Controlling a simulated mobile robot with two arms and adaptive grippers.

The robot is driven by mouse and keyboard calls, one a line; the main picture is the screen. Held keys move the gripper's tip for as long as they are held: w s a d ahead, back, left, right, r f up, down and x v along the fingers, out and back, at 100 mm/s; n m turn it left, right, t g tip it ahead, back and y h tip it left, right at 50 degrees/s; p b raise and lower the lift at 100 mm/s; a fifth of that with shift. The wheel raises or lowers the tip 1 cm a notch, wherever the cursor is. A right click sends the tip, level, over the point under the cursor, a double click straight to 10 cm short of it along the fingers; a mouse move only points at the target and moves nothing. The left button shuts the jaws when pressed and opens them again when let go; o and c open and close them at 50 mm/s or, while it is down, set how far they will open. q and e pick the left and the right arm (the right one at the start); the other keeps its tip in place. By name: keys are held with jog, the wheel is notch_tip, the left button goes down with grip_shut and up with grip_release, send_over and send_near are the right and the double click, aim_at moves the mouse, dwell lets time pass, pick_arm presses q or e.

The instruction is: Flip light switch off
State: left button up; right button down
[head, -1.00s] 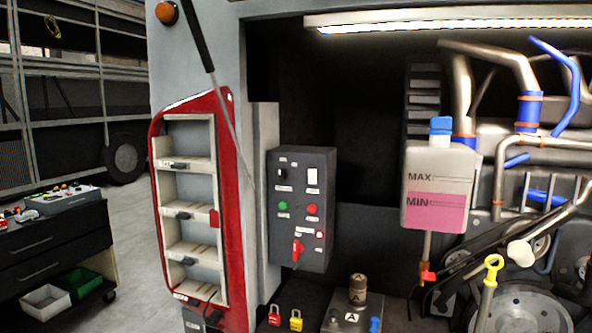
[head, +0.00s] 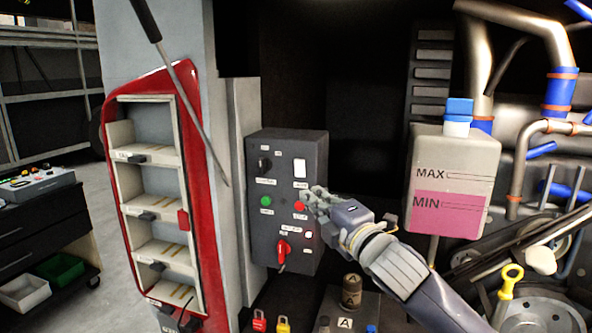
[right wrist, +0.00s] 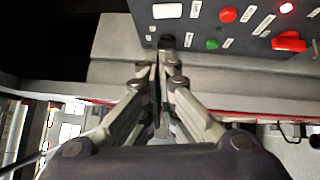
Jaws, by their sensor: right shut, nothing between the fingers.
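The white light switch rocker (head: 299,168) is at the upper right of a dark grey control box (head: 262,215). It also shows at the top of the right wrist view (right wrist: 167,10). My right gripper (head: 312,197) is shut and empty. In the head view its fingertips appear just below and right of the rocker, beside the red button (head: 299,206). In the right wrist view the closed fingertips (right wrist: 160,66) point at the box near the black knob (right wrist: 166,41). I cannot tell whether they touch the box. My left gripper is not in view.
The box also has a green button (head: 266,201) and a red rotary switch (head: 282,249). A coolant tank (head: 452,180) and pipes stand to the right. A red-edged shelf unit (head: 190,190) and a slanted rod (head: 180,80) are on the left.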

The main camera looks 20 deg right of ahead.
jog(key=p, duration=0.5)
send_near(299, 169)
jog(key=w+a+r, duration=0.2)
jog(key=w+a, duration=0.2)
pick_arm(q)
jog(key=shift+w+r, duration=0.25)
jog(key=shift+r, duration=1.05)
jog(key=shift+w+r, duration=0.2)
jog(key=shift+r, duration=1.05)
pick_arm(e)
jog(key=shift+w+d, duration=0.3)
jog(key=shift+w, duration=0.6)
jog(key=p, duration=0.1)
jog(key=r+p, duration=0.1)
jog(key=p, duration=0.1)
jog(key=shift+w+d+m+g, duration=0.2)
jog(key=shift+w+m+g, duration=0.05)
jog(key=shift+m+g, duration=0.05)
jog(key=shift+f, duration=0.4)
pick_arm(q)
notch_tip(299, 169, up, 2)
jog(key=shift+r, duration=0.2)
pick_arm(e)
jog(key=shift+s, duration=0.1)
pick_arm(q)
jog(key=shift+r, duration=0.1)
